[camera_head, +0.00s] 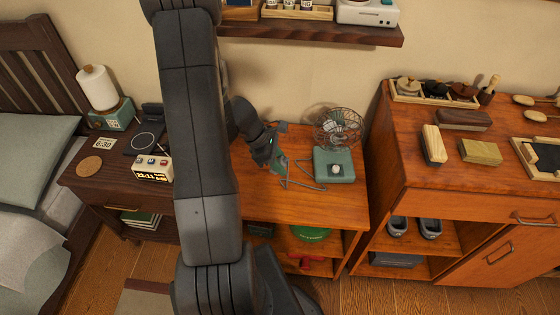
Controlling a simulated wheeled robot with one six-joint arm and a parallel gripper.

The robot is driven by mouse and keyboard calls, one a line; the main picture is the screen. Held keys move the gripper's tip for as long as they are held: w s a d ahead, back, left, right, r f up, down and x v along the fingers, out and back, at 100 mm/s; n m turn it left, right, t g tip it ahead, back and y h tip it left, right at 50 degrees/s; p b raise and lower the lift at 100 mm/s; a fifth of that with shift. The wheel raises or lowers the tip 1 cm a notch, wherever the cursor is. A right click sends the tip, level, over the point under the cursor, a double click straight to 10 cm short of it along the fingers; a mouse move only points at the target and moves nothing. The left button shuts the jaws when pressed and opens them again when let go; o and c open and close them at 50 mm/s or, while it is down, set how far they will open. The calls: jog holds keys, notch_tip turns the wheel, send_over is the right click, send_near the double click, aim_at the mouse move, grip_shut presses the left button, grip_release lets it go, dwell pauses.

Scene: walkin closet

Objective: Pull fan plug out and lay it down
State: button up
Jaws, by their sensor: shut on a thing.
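The fan (335,130), with a wire cage and a green base (333,165) bearing a white knob, stands on the orange-brown wooden table (335,205). A thin grey cord (303,186) runs from near the base across the tabletop to my gripper (279,164). My gripper points down and right, left of the fan and low by the tabletop. It is shut on the fan plug, at the cord's end. The plug is too small and covered to make out clearly. I cannot tell whether it touches the table or a socket.
A dark nightstand with a clock radio (152,168) and lamp (98,88) stands left. A taller cabinet (490,170) with brushes and boxes stands right. A wall shelf (310,33) hangs above. The table's front right is clear. My arm hides the table's left part.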

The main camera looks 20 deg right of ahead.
jog(key=shift+f+b, duration=2.55)
jog(key=shift+f, duration=1.15)
jog(key=shift+f+b, duration=1.75)
jog(key=shift+f, duration=0.05)
jog(key=o, duration=1.2)
jog(key=shift+c, duration=0.2)
jog(key=p+v, duration=0.3)
jog(key=v, duration=1)
jog(key=shift+r, duration=0.35)
jog(key=shift+a+f, duration=0.1)
jog(key=shift+f, duration=0.05)
jog(key=b+x, duration=0.2)
jog(key=x, duration=1.1)
jog(key=shift+r, duration=0.2)
jog(key=shift+f, duration=0.1)
